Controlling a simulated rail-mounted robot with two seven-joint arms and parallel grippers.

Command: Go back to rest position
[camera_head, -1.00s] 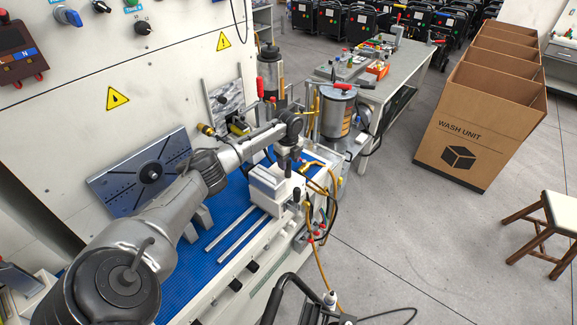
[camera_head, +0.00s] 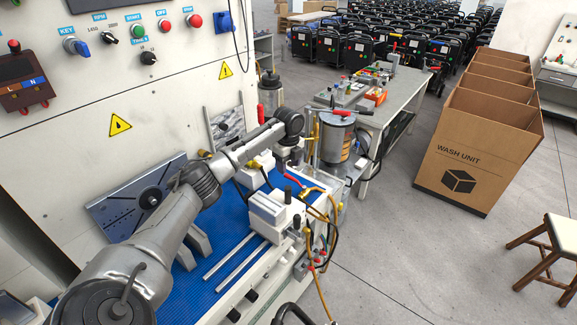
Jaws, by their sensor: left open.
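My left arm comes in from the lower left and reaches over the blue-surfaced workbench (camera_head: 225,240). Its wrist bends down near the back right of the bench. My left gripper (camera_head: 283,158) is small there, pointing down behind the white fixture block (camera_head: 268,209); it is open, and I see nothing held in it. The fingertips are hard to make out against the clutter. My right gripper is not in view.
A metal canister (camera_head: 336,138), hoses and red-handled valves crowd the bench's right end. Behind stands a grey table (camera_head: 384,117) with small parts. A cardboard wash unit box (camera_head: 470,165) and a wooden stool (camera_head: 545,250) stand right. The floor between is clear.

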